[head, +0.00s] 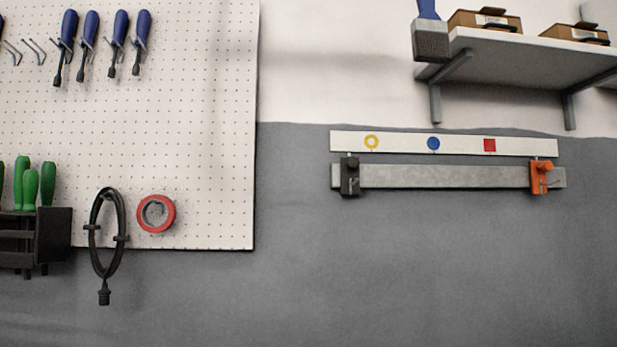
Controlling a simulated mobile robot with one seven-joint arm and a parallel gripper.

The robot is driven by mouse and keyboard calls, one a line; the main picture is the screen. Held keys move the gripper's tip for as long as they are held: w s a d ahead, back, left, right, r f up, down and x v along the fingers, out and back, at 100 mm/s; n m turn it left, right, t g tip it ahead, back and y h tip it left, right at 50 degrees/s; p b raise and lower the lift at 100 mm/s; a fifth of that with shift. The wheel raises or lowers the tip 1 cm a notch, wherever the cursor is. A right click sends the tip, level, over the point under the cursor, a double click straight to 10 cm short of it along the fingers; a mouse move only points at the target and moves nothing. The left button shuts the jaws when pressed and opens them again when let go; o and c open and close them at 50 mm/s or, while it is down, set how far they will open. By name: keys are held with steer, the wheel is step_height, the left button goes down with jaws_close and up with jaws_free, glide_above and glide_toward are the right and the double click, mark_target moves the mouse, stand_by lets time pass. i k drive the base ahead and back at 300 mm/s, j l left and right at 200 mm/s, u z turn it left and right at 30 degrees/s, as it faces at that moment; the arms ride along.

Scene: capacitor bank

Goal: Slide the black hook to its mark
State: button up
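The black hook (349,177) sits near the left end of a grey metal rail (445,176) on the wall. An orange hook (541,177) sits near the right end of the same rail. The black hook is left of the yellow ring. The rail between the two hooks is bare. Which mark belongs to the black hook cannot be told from this view. My gripper is not in view.
A shelf (530,60) with cardboard boxes (485,21) juts out above right, and a brush (430,38) is at its left end. A pegboard (180,110) with tools is at left. The wall below the rail (430,270) is clear.

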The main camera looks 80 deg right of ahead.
mark_target(349, 165)
steer(key=z, duration=2.65)
